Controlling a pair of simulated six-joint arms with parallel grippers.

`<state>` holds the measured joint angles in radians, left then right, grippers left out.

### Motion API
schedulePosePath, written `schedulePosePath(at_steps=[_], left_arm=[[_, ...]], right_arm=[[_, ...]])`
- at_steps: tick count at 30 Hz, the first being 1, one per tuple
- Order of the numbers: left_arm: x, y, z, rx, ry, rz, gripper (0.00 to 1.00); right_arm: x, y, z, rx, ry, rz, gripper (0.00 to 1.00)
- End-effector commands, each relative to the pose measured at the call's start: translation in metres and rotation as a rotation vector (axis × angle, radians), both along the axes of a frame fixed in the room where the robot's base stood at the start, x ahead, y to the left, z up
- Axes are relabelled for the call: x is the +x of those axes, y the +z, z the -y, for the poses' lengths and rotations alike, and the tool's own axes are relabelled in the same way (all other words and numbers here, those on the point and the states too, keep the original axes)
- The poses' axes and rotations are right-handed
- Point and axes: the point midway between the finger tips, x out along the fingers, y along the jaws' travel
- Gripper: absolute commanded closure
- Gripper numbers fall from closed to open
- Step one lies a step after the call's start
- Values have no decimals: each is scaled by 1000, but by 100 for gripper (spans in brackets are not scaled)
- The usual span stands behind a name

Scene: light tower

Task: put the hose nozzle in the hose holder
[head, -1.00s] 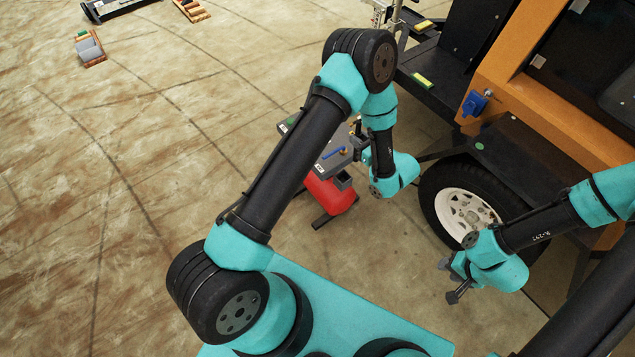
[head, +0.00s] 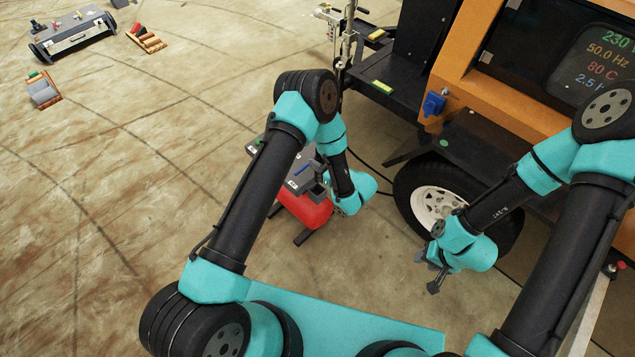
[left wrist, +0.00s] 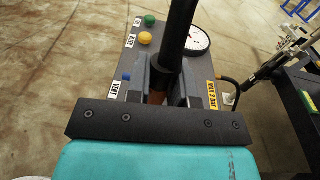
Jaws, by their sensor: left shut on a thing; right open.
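My left gripper (head: 324,178) is at the right side of a grey-topped machine with a red tank (head: 306,209). In the left wrist view its fingers (left wrist: 177,88) are shut on a long black tube-like piece, which looks like the hose nozzle (left wrist: 181,28). The nozzle stands out past the fingers over the grey panel (left wrist: 129,61); its lower end is hidden by the gripper. I cannot tell whether it touches the panel. A small grey square socket (head: 317,192) by the gripper may be the hose holder. My right gripper (head: 433,268) is open and empty, left of the trailer wheel.
The panel carries green (left wrist: 149,20) and yellow (left wrist: 145,38) knobs, a round gauge (left wrist: 198,41) and labels.

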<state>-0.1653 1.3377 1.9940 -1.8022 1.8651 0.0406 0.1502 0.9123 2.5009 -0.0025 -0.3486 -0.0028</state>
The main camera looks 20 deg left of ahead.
Motion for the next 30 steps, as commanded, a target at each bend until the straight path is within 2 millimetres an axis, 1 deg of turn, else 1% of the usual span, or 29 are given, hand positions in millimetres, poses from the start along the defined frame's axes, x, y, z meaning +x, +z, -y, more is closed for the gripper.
schedulePosePath(at_steps=[1,6,9,11,14,24,26,30], left_arm=[[0,-12,0,1,1,-2,100],[0,-47,0,0,1,-2,100],[0,-65,0,0,1,-1,100],[0,-72,0,0,0,-1,100],[1,-78,0,0,0,1,100],[0,-80,0,0,0,0,100],[0,-85,0,0,0,-1,100],[0,-103,0,0,1,-2,100]], right_arm=[[0,0,0,0,0,0,57],[0,0,0,0,0,0,57],[0,0,0,0,0,0,57],[0,0,0,0,0,0,57],[0,0,0,0,0,0,57],[0,0,0,0,0,0,57],[0,0,0,0,0,0,57],[0,0,0,0,0,0,57]])
